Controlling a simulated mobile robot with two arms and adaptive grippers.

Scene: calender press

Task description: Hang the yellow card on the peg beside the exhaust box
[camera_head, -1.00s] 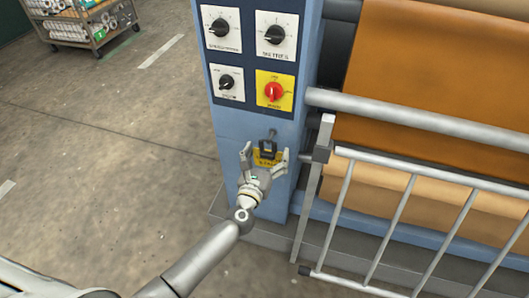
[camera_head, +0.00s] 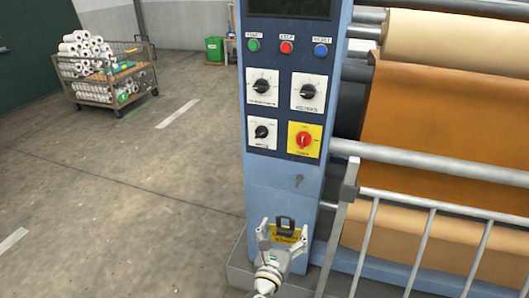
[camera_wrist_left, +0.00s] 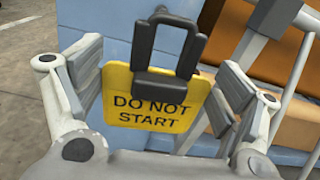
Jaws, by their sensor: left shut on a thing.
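The yellow card (camera_head: 284,240) reads "DO NOT START" in the left wrist view (camera_wrist_left: 157,112). A black loop-shaped hanger (camera_wrist_left: 166,55) is fixed at its top. My left gripper (camera_head: 283,236) is shut on the card, whose edges lie between the two fingers; it also shows in the left wrist view (camera_wrist_left: 158,92). The card is roughly upright in front of the blue cabinet's lower part. A small peg (camera_head: 298,181) sticks out of the cabinet front, above the card in the head view and apart from the hanger. I cannot make out an exhaust box. My right gripper is out of view.
The blue cabinet (camera_head: 262,200) carries dials, including a red knob on yellow (camera_head: 304,141), and three push buttons. A grey rail guard (camera_head: 400,205) and brown rolls (camera_head: 440,110) stand at right. A loaded cart (camera_head: 106,78) stands far left; floor between is clear.

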